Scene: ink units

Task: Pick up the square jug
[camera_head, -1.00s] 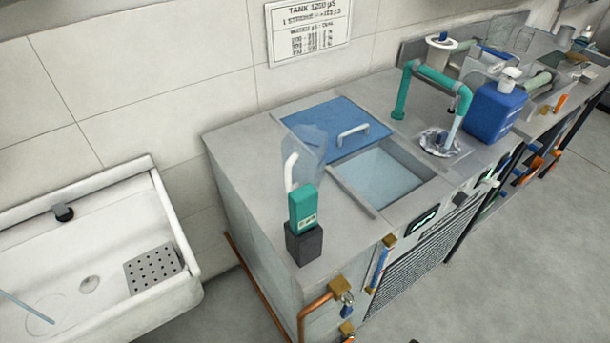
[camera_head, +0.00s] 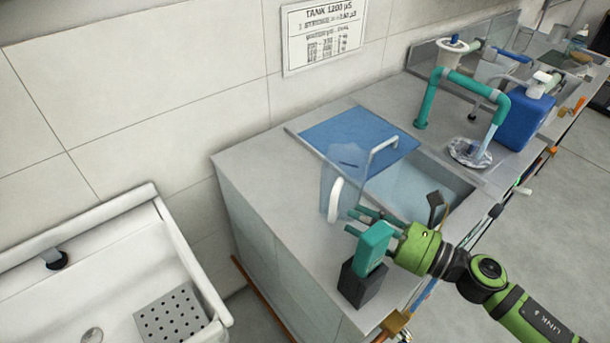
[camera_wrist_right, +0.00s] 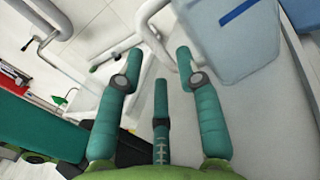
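The square jug (camera_head: 345,172) is a clear, see-through container with a white handle. It stands on the grey counter in front of the blue lid. In the right wrist view the jug (camera_wrist_right: 235,45) fills the top right, with its white handle (camera_wrist_right: 151,22) near the top middle. My right gripper (camera_head: 362,221) has green and teal fingers. It is low beside the jug's handle, behind the teal dispenser. In the wrist view its fingers (camera_wrist_right: 160,66) are spread with nothing between them, and the handle lies just beyond the tips. My left gripper is not in view.
A teal box (camera_head: 373,248) on a black block (camera_head: 361,285) stands close in front of my right gripper. An open water basin (camera_head: 415,187) lies right of the jug, and a teal pipe (camera_head: 455,82) stands behind. A white sink (camera_head: 110,285) is at the left.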

